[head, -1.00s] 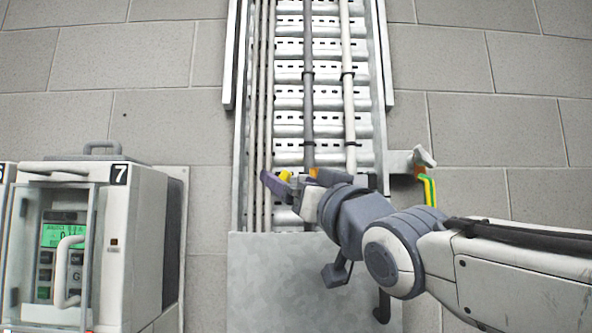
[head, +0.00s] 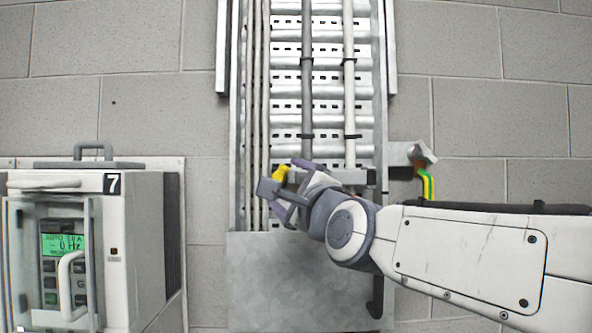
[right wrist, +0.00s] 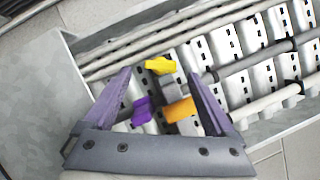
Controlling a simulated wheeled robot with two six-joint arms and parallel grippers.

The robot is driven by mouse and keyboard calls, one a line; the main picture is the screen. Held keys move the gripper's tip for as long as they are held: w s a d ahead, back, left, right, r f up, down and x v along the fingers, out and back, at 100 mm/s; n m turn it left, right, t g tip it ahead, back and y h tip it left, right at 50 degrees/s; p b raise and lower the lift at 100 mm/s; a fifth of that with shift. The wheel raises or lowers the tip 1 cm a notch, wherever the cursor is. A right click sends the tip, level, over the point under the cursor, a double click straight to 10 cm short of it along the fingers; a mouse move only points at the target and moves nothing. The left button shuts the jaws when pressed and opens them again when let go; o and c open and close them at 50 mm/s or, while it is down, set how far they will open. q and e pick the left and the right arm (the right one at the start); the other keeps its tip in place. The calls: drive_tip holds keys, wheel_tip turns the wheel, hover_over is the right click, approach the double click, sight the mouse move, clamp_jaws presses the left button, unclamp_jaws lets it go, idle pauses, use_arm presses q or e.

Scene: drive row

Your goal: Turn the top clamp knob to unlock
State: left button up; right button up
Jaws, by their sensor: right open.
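A yellow knob (head: 280,173) shows beside my right gripper (head: 284,188), over the left part of the cable ladder. In the right wrist view the yellow knob (right wrist: 159,66) stands near the fingertips, by a grey block. A purple knob (right wrist: 143,110) and an orange knob (right wrist: 180,110) lie lower between the spread fingers. My right gripper (right wrist: 160,76) is open, its fingers on either side of this knob group. I cannot tell whether they touch anything. The gripper hides the purple and orange knobs in the head view. I cannot tell which knob is the top clamp's. My left gripper is not in view.
The cable ladder (head: 320,88) carries grey and white cables up the wall. A metal cover plate (head: 290,280) lies below the gripper. A bracket with a green-yellow wire (head: 427,184) sticks out at right. Drive cabinet 7 (head: 148,235) stands at left.

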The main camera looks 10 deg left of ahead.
sight(280, 179)
drive_tip(key=x, duration=0.1)
drive_tip(key=p+x, duration=0.1)
drive_tip(key=x, duration=0.1)
drive_tip(key=shift+d+r, duration=0.1)
drive_tip(key=shift+r, duration=0.15)
drive_tip(key=shift+w+a+f+p, duration=0.1)
drive_tip(key=shift+w+a+p, duration=0.25)
drive_tip(key=shift+w+p, duration=0.15)
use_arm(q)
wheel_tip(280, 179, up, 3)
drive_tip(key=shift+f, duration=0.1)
